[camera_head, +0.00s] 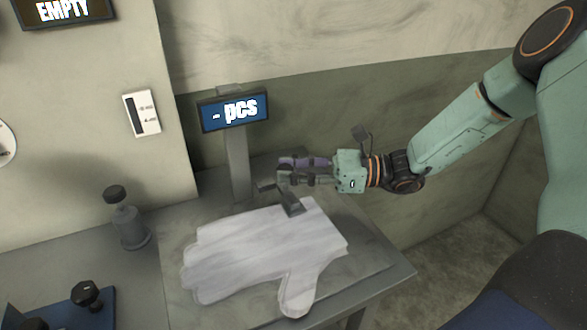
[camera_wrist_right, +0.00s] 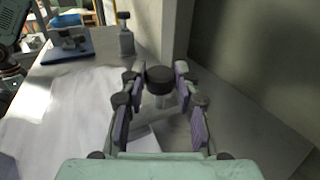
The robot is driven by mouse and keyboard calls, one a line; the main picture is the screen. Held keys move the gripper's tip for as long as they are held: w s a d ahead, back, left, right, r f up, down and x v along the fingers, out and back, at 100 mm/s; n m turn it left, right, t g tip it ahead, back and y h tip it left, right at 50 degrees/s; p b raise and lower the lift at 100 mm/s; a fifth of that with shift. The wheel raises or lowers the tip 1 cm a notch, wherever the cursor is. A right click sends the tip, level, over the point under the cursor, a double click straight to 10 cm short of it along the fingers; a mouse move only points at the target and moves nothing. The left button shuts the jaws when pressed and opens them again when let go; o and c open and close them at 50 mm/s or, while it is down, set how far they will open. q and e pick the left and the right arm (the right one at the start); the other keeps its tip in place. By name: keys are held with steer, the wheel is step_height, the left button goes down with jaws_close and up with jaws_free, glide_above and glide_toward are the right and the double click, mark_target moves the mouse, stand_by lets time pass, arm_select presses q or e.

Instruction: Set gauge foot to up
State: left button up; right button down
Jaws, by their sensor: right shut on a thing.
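The gauge is a post (camera_head: 238,165) at the back of the table, with a blue display (camera_head: 234,110) reading "- pcs". A dark angled foot (camera_head: 290,203) shows low in front of it, its tip over the edge of a white glove (camera_head: 255,250) lying flat. My right gripper (camera_head: 298,168) reaches in from the right above the foot, with purple finger pads. The fingers hide much of the knob in the head view. My left gripper is not in view.
A grey bottle-shaped stand (camera_head: 128,222) with a dark cap is left of the glove. A blue base with a black knob (camera_head: 86,294) is at the lower left. A wall stands close behind the table. The table's right front corner (camera_head: 395,275) is clear.

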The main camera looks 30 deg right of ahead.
step_height(320, 180, up, 9)
steer(key=p, duration=0.6)
steer(key=shift+f, duration=0.15)
steer(key=c, duration=1)
jaws_free()
steer(key=shift+v, duration=3.75)
